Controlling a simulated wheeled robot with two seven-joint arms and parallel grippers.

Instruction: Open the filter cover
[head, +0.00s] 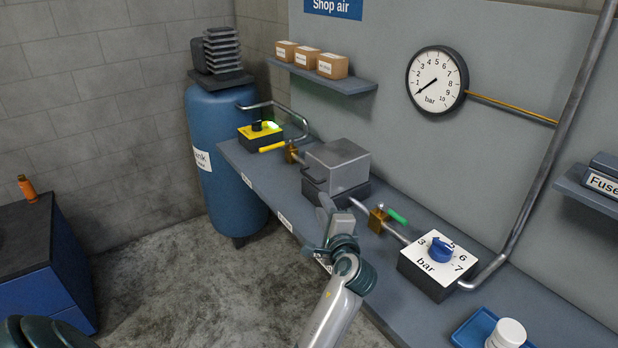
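The filter housing is a grey box-shaped cover (337,163) seated on a dark base (352,194) on the bench, in the middle of the head view. The cover looks closed, and a curved bar handle shows low on its front side.
On the grey bench (262,189), a yellow-handled valve (290,152) is left of the filter and a green-handled valve (378,217) right of it. A regulator with a blue knob (441,250) and a blue tray (470,329) with a white jar are further right. A blue tank (226,150) stands left.

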